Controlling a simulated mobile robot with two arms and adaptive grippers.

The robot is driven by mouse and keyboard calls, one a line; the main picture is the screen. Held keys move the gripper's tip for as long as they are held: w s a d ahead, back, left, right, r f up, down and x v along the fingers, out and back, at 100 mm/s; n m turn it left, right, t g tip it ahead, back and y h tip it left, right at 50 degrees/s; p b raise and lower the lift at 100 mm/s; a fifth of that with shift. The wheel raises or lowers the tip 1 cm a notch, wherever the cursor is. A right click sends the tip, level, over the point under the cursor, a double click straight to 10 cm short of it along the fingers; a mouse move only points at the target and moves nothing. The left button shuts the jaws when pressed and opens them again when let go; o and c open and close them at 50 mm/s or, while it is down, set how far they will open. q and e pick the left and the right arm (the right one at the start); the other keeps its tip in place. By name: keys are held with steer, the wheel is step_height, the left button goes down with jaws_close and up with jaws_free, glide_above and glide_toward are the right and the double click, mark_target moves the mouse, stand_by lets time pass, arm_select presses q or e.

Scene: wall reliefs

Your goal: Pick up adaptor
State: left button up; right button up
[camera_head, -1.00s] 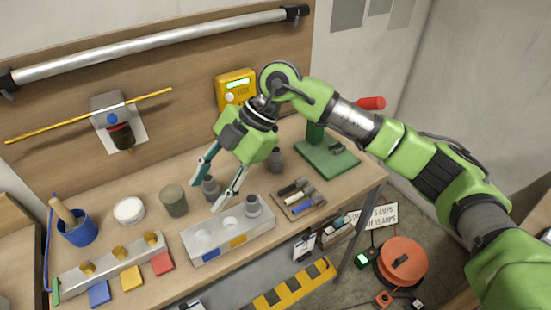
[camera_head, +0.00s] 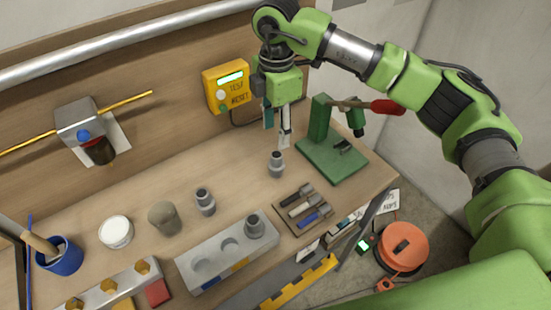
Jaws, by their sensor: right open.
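Three grey stepped fittings look like adaptors. One adaptor (camera_head: 276,164) stands upright on the bench near the green press. Another adaptor (camera_head: 205,201) stands further left. A third adaptor (camera_head: 254,225) sits in the right-hand hole of a grey block (camera_head: 195,278); the block's other two holes are empty. My right gripper (camera_head: 277,132) points down with its fingers apart, holding nothing. Its fingertips appear just above the first adaptor; the exact gap is hard to tell. My left gripper is not in view.
A green press (camera_head: 332,160) with a red handle stands right of the gripper. A yellow tester (camera_head: 227,88) hangs on the wall behind. A tool tray (camera_head: 290,221), a dark cylinder (camera_head: 164,218), a white tub (camera_head: 116,231) and a blue cup (camera_head: 62,262) occupy the bench.

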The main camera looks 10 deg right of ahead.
steer(key=p, duration=0.1)
glide_above(277, 154)
steer(key=f, duration=0.4)
steer(key=shift+s+a+f, duration=0.15)
steer(key=shift+s+f, duration=0.05)
steer(key=shift+w+f, duration=0.1)
steer(key=shift+f, duration=0.2)
step_height(277, 154, down, 2)
steer(key=shift+f+p, duration=0.1)
steer(key=shift+p, duration=1.05)
steer(key=shift+d+f+p, duration=0.2)
steer(key=shift+f+p, duration=0.2)
steer(key=shift+f, duration=1.15)
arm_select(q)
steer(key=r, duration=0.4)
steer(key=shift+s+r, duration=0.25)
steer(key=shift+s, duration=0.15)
arm_select(e)
steer(key=c, duration=1.2)
